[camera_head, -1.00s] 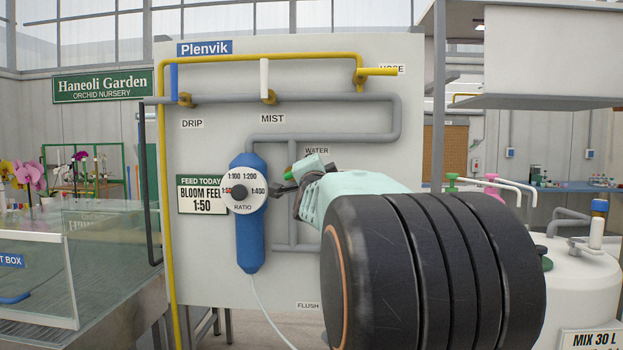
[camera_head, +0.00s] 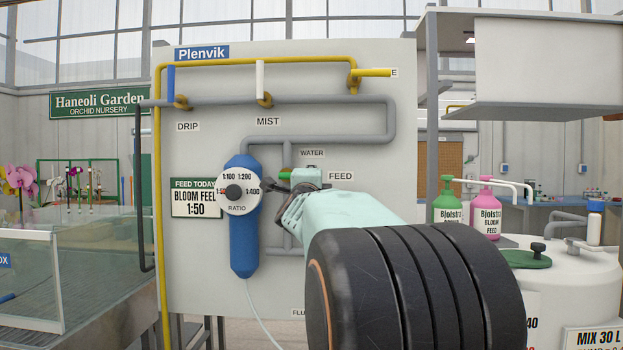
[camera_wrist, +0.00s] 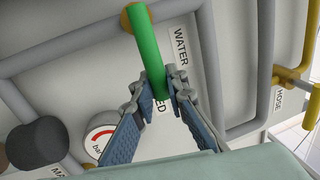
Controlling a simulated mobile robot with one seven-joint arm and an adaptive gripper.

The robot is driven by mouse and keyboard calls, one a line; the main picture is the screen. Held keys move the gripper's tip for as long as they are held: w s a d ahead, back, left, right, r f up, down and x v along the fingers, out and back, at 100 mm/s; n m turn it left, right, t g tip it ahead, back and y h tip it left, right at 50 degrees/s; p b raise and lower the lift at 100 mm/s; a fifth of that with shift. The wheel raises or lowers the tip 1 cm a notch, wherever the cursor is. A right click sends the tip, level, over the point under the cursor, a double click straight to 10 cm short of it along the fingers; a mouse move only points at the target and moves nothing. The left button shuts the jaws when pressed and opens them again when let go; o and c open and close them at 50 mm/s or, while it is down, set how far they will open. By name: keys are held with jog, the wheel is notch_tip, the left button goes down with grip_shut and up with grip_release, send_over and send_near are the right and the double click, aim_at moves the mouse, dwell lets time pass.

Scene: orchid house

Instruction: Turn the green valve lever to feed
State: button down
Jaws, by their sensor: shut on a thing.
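The green valve lever (camera_wrist: 147,50) runs from its brass pivot down between my gripper's fingers in the wrist view. My gripper (camera_wrist: 160,90) is shut on the lever near its free end. The WATER label (camera_wrist: 181,45) lies beside the lever, and the lever's end overlaps the partly hidden FEED label (camera_wrist: 161,106). There the WATER label (camera_head: 312,153) is above my gripper and the FEED label (camera_head: 340,176) is to the right.
The blue doser (camera_head: 245,240) with its white ratio dial (camera_head: 240,192) stands close left of my gripper. Grey pipes (camera_head: 330,139) run above on the white board. A white tank (camera_head: 560,270) with green and pink pump bottles (camera_head: 485,212) stands at the right.

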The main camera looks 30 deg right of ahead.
jog(key=c, duration=1.9)
grip_release()
jog(key=shift+c, duration=0.2)
jog(key=v, duration=0.7)
jog(key=shift+s+a, duration=0.1)
jog(key=shift+a, duration=0.1)
